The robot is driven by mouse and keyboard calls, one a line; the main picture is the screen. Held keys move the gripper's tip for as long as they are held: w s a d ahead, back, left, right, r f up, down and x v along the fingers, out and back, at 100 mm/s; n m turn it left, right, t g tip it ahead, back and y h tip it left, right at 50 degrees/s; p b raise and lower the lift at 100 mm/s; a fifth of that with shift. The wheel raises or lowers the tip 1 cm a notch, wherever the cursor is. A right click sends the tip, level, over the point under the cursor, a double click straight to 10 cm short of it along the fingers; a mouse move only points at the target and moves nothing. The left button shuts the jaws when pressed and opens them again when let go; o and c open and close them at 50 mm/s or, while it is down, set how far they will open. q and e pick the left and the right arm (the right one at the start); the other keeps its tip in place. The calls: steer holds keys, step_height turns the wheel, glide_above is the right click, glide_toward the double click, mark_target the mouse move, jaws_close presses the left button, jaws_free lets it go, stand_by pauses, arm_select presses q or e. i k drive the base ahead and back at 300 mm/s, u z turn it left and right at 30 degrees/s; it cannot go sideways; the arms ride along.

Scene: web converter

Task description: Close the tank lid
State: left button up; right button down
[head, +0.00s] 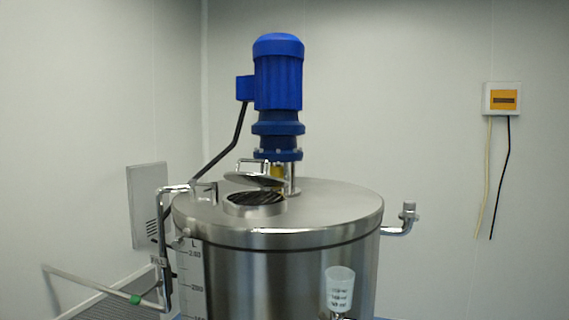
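A large steel tank (330,215) stands in the middle of the head view. On its top, left of centre, is a round port (255,210) with a raised rim and a dark opening. The tank lid (252,180), a small round steel disc with a bar handle (247,163) on its upper side, is tilted up above the back of the port. The opening shows below it, so the lid is open. Neither of my grippers is in view.
A blue motor (278,80) rises from the tank top just behind the lid. Bent steel pipes (165,215) run along the tank's left side. A clear cup (340,287) is at the front, and a pipe fitting (405,220) sticks out right. The tank top's right side is clear.

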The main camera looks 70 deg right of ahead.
mark_target(264, 181)
steer(key=k, duration=0.5)
steer(key=z, duration=0.7)
